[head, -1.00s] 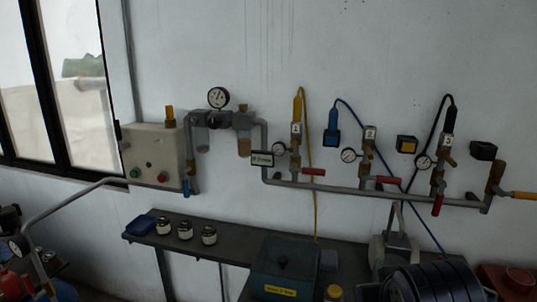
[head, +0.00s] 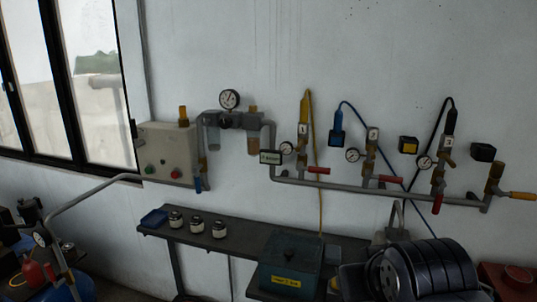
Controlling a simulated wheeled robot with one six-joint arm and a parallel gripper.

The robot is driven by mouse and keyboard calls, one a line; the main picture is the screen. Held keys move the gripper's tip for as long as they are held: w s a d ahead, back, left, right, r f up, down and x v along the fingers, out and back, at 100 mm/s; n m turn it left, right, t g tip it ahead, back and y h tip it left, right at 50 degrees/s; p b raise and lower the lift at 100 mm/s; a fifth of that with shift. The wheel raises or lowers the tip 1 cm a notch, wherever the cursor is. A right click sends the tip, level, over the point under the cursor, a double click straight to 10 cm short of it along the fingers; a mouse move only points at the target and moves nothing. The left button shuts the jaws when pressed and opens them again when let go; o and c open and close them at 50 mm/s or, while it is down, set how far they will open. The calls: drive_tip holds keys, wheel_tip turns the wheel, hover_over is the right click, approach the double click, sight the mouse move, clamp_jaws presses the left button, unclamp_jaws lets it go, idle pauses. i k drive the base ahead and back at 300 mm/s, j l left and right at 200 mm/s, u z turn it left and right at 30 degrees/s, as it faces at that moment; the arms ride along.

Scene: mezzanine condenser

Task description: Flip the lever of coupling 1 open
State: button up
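Coupling 1 (head: 303,146) is on the wall pipe, marked with a white tag "1" (head: 304,130). A yellow plug and hose (head: 307,107) go into its top, and a small gauge (head: 287,148) sits at its left. Its red lever (head: 318,170) lies level, pointing right, across the vertical branch. My gripper cannot be made out in this view.
Coupling 2 (head: 371,150) with a blue hose has a level red lever (head: 389,181). Coupling 3 (head: 442,163) with a black hose has its red lever (head: 437,203) hanging down. Below are a shelf with jars (head: 197,226), a teal box (head: 288,262) and a black ribbed body (head: 428,268).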

sight(315, 169)
drive_tip(key=i+j+z, duration=0.1)
drive_tip(key=i, duration=0.4)
drive_tip(key=i+j+z, duration=0.15)
drive_tip(key=i, duration=0.4)
